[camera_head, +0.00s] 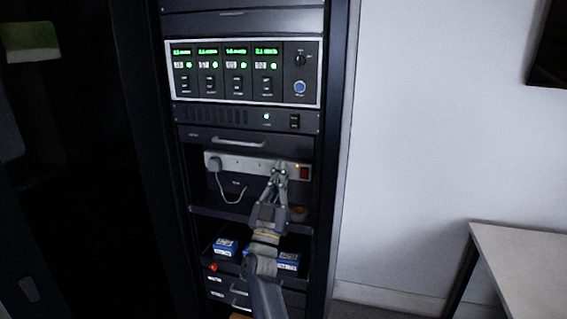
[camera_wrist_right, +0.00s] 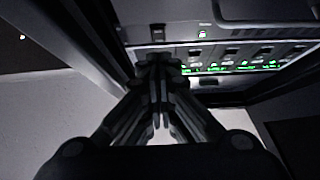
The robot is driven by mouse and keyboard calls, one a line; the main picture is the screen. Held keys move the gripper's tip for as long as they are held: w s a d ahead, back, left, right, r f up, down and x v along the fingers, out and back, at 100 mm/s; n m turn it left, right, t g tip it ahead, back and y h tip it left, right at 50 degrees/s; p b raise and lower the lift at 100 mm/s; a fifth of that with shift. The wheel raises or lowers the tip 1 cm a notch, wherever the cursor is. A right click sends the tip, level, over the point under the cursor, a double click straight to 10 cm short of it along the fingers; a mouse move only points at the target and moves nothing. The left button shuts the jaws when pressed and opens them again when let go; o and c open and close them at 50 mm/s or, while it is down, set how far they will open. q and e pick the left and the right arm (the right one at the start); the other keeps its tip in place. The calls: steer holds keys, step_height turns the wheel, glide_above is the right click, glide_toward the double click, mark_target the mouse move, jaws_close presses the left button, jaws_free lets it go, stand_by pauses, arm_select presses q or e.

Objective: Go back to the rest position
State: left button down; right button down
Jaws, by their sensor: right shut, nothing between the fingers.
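My right gripper (camera_head: 279,172) is raised in front of the rack, at the height of the white power strip (camera_head: 240,162). Its fingers are together and hold nothing; they also show closed in the right wrist view (camera_wrist_right: 158,65). In the head view the fingertips overlap the strip's right part, left of its red switch (camera_head: 304,173). I cannot tell whether they touch it. A white plug (camera_head: 214,164) with a cable sits at the strip's left end. My left gripper is not in view.
The dark rack (camera_head: 340,120) holds a lit panel (camera_head: 285,95) with green displays. Below the strip, a shelf (camera_head: 232,213) and a tray with blue boxes (camera_head: 225,247) stand partly behind my arm. A light table (camera_head: 525,265) stands at the right; the white wall between is bare.

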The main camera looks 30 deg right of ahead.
steer(key=shift+s+a+f, duration=0.3)
steer(key=shift+a+f, duration=0.1)
